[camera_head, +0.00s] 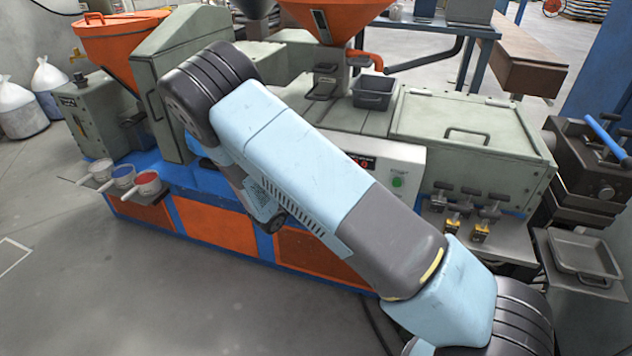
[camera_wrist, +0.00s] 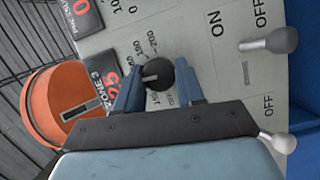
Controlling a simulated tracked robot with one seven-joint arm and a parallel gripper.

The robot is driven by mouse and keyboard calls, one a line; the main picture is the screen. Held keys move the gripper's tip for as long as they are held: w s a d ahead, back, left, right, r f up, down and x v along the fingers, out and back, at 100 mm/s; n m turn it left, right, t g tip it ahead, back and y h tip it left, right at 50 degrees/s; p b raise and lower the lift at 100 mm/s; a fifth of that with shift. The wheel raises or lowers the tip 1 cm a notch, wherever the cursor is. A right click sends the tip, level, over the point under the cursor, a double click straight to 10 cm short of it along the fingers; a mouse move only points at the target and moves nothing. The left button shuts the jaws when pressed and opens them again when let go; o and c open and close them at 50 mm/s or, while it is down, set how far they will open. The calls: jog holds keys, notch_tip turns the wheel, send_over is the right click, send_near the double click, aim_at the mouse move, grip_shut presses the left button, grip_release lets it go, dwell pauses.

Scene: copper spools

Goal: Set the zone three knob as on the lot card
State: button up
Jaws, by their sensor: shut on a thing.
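In the wrist view a round black knob (camera_wrist: 157,74) with a pale pointer line sits on a grey panel (camera_wrist: 215,95). Printed scale numbers, 100 to 200 among those legible, run round it. My gripper (camera_wrist: 158,78) is shut on this knob, one blue finger on each side. A black display marked ZONE 3 (camera_wrist: 107,92) with red digits stands left of the knob, partly covered by a finger. In the head view my arm hides the gripper and the knob. I cannot make out a lot card in either view.
Two grey levers (camera_wrist: 268,42) by ON and OFF marks stand to the right in the wrist view. An orange round part (camera_wrist: 62,100) lies at the left. The head view shows three cups (camera_head: 122,176) on a side shelf and open floor (camera_head: 90,270) in front.

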jog(key=shift+s+f, duration=0.1)
jog(key=shift+f, duration=0.1)
dwell(0.3)
jog(key=o, duration=1)
jog(key=shift+r, duration=0.1)
jog(key=shift+a, duration=0.15)
jog(key=v, duration=1.3)
jog(key=shift+s+a, duration=0.15)
jog(key=shift+s, duration=0.05)
